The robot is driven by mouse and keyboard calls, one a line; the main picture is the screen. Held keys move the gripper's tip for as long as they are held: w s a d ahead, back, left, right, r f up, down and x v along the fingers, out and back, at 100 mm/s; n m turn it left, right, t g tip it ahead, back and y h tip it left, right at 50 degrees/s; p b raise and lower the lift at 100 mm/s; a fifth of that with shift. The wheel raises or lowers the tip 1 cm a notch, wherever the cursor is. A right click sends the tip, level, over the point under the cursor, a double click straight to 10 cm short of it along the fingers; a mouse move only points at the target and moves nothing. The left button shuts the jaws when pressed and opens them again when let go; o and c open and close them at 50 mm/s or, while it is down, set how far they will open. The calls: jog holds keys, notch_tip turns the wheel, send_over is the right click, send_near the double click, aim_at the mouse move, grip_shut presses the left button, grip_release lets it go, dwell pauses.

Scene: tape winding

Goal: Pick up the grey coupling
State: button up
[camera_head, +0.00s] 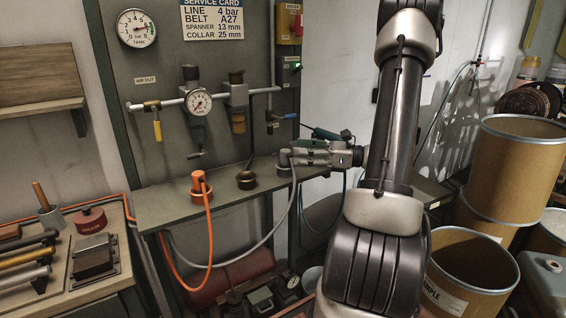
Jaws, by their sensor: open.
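The grey coupling (285,158) stands upright at the right part of the narrow grey shelf (165,207), with a grey hose (262,243) running down from it. My gripper (292,154) reaches in from the right, level with the coupling, its fingers pointing left. The jaws are open, with their tips at the coupling. The fingers partly cover its right side, and I cannot tell whether they touch it.
An orange coupling (198,182) with an orange hose (210,240) stands farther left on the shelf. A pressure gauge (198,102) and pipework hang above. Brown drums (515,175) stand at right.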

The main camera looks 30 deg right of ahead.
aim_at(285, 150)
jog(key=x, duration=0.5)
jog(key=shift+w+a+f, duration=0.1)
jog(key=shift+a+f, duration=0.1)
jog(key=c, duration=1.2)
